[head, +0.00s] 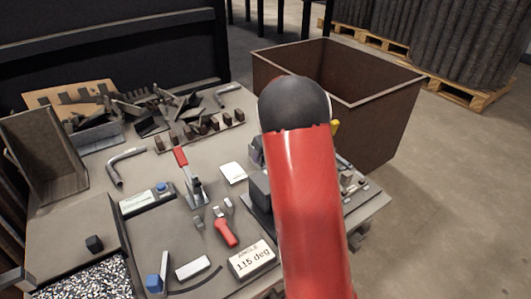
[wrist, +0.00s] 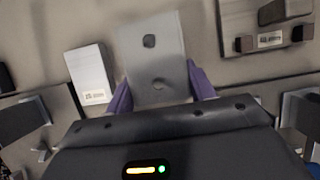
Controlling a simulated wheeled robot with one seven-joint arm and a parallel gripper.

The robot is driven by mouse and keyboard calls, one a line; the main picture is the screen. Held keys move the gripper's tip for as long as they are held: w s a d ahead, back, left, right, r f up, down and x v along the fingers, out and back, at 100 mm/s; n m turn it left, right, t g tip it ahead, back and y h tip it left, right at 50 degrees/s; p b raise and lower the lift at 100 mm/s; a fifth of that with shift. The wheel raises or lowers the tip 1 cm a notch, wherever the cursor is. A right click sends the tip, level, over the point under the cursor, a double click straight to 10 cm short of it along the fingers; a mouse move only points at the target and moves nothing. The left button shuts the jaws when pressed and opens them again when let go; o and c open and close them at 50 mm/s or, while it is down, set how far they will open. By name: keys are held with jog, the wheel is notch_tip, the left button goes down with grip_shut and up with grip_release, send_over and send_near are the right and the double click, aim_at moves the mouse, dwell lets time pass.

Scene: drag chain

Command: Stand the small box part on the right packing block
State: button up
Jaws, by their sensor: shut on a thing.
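In the wrist view, my gripper (wrist: 162,92) has its purple fingers on both sides of a light grey part (wrist: 150,62) and is shut on it. The part has a flat face with two round marks and looks like the small box part. Its lower end is hidden by the gripper body. A plate with dark blocks and a white label (wrist: 270,40) lies at the upper right, apart from the held part; I cannot tell whether it is the right packing block.
A white labelled box (wrist: 90,72) lies left of the held part. The head view shows a red-handled clamp (head: 188,175), red-handled tool (head: 225,230), angle sign (head: 251,260) and bent tube (head: 122,165) on the crowded bench. A large brown bin (head: 385,115) stands behind.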

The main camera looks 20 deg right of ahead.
dwell(0.3)
jog(key=o, duration=1.3)
jog(key=p+v, duration=0.1)
jog(key=v, duration=0.6)
jog(key=shift+s+r+p, duration=0.15)
jog(key=shift+r+p, duration=0.15)
jog(key=shift+r, duration=0.05)
